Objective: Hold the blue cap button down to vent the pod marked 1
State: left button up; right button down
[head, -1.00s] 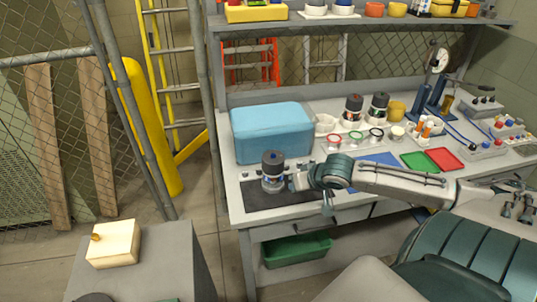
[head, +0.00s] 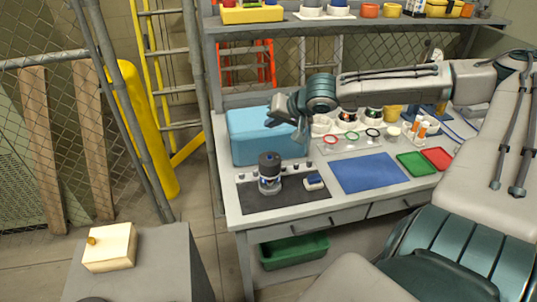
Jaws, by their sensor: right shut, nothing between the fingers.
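A grey pod with a black cap (head: 269,170) stands upright on a dark mat (head: 290,203) near the front left of the bench. Small blue patches show low on its side; no number is readable. A small white block with a blue top (head: 314,181) lies on the mat just right of the pod. I cannot tell which blue part is the cap button. My right gripper (head: 301,140) points down, shut and empty, above and behind the pod, in front of the blue box. It touches neither pod nor block. My left gripper is not in view.
A large blue box (head: 255,136) stands behind the pod. Two dark-topped pods (head: 348,115) (head: 373,114) stand at the back, partly behind my right arm. A blue mat (head: 368,173), a green tray (head: 416,163) and a red tray (head: 437,158) lie to the right.

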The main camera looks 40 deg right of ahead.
aim_at(270, 157)
jog(key=shift+f, duration=0.2)
notch_tip(270, 157, down, 8)
jog(key=b, duration=0.7)
jog(key=shift+b, duration=0.35)
jog(key=shift+f, duration=0.2)
jog(key=shift+f+b, duration=0.1)
jog(key=shift+b, duration=0.25)
dwell(1.0)
jog(key=shift+f+b, duration=0.35)
jog(key=shift+b, duration=0.15)
